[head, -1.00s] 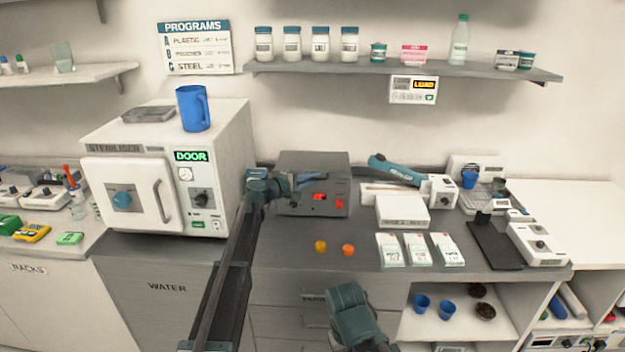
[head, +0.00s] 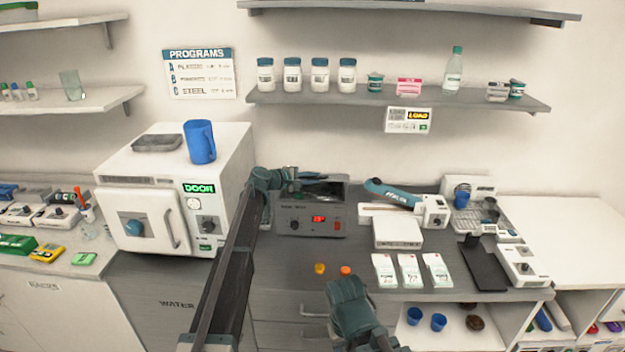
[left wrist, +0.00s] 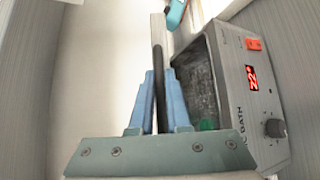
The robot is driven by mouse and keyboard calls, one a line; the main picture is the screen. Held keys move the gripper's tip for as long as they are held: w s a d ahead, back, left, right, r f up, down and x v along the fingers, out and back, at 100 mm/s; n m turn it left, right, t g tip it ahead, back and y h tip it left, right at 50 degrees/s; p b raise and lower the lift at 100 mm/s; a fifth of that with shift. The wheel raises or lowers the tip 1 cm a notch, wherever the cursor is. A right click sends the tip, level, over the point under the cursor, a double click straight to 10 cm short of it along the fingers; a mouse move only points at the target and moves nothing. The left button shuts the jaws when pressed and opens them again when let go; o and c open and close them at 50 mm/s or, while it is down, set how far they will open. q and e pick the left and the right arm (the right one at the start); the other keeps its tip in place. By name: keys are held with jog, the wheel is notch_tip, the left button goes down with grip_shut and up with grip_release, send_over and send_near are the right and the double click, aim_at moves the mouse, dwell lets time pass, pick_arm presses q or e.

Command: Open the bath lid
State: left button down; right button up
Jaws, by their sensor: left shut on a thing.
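The bath is a grey box (head: 312,222) with a red display and a knob, at the middle of the counter in the head view. In the left wrist view, the bath (left wrist: 250,110) is on the right, and its dark inside shows with a green spot in it. My left gripper (head: 315,180) is above the top of the bath. In the left wrist view its blue fingers (left wrist: 158,95) are shut on a dark bar, part of the bath lid (left wrist: 158,70); whether handle or edge I cannot tell.
The steriliser (head: 175,190) with a blue jug (head: 200,142) on top stands left of the bath. A teal-handled device (head: 395,192), a white box (head: 397,232) and several packets stand to the right.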

pick_arm(q)
jog(key=shift+w+r+p, duration=0.45)
jog(key=shift+r+p, duration=0.05)
jog(key=shift+r, duration=0.2)
jog(key=shift+w+r+p, duration=0.4)
jog(key=shift+r+p, duration=0.15)
jog(key=shift+r, duration=0.1)
jog(key=shift+w+r+p, duration=0.45)
jog(key=shift+r+p, duration=0.05)
jog(key=shift+r, duration=0.2)
jog(key=c, duration=0.9)
grip_release()
jog(key=shift+p+v, duration=2.1)
jog(key=shift+v, duration=4.85)
